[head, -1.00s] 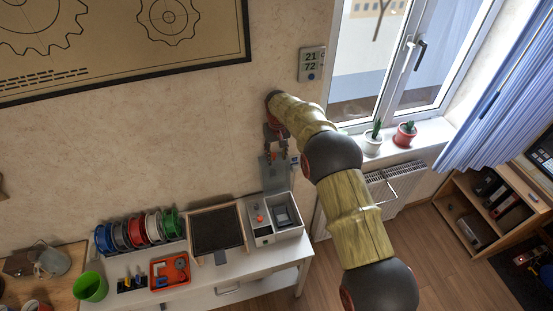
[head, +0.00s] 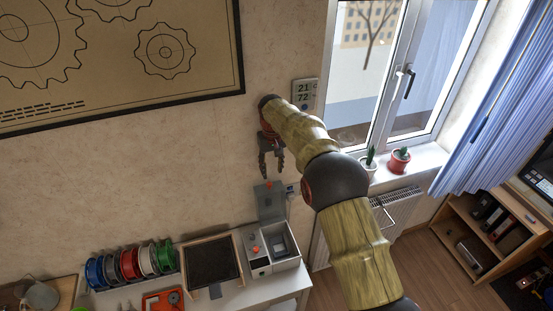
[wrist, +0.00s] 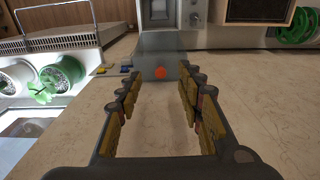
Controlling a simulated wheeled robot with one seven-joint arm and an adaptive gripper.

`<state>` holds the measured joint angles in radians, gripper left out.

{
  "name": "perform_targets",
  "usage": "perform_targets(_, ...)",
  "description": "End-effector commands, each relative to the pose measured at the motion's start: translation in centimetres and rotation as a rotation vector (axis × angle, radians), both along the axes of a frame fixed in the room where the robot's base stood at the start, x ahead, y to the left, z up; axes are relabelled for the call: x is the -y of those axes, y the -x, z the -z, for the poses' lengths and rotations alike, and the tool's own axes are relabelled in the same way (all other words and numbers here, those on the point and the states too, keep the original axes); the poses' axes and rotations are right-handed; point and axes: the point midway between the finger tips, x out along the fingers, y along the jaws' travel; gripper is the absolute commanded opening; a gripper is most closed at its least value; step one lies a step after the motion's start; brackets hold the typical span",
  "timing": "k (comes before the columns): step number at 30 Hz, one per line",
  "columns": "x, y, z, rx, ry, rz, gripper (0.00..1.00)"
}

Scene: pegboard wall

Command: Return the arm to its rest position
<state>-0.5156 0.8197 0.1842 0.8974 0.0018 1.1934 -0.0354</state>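My arm (head: 355,225), with wood-patterned segments and dark joints, reaches up from the bottom right of the head view. My gripper (head: 271,176) hangs at its end, in front of the wall and above the raised lid (head: 270,208) of a grey box (head: 258,266). The fingers are apart and nothing shows between them. In the wrist view my gripper (wrist: 158,80) is open and empty, its two fingers wide apart, with the lid (wrist: 150,60) and its orange knob (wrist: 161,72) beyond the fingertips.
The white bench (head: 230,298) holds a dark framed panel (head: 212,262), several coloured spools (head: 130,264) and a red tray (head: 162,301). Right of the arm are a window (head: 400,80), potted cacti (head: 400,161) and a radiator (head: 400,205).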

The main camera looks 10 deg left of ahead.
Motion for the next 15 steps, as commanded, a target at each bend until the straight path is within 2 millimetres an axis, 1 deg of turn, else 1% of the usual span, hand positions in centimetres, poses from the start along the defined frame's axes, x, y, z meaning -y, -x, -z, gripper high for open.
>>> perform_targets(4, 0.0, 0.0, 0.0, 0.001, -0.001, 0.001, 0.37)
perform_targets(6, -0.2, -0.4, 0.0, 0.014, -0.008, 0.004, 0.37)
perform_targets(8, 0.0, 0.1, 1.1, 0.005, -0.003, 0.007, 0.37)
perform_targets(11, 1.0, 1.7, 3.5, -0.031, 0.017, 0.010, 0.37)
perform_targets(12, 1.5, 2.5, 4.3, -0.045, 0.026, 0.011, 0.37)
perform_targets(13, 1.8, 3.2, 4.6, -0.053, 0.031, 0.012, 0.37)
perform_targets(15, 2.8, 4.7, 4.5, -0.065, 0.037, 0.016, 0.37)
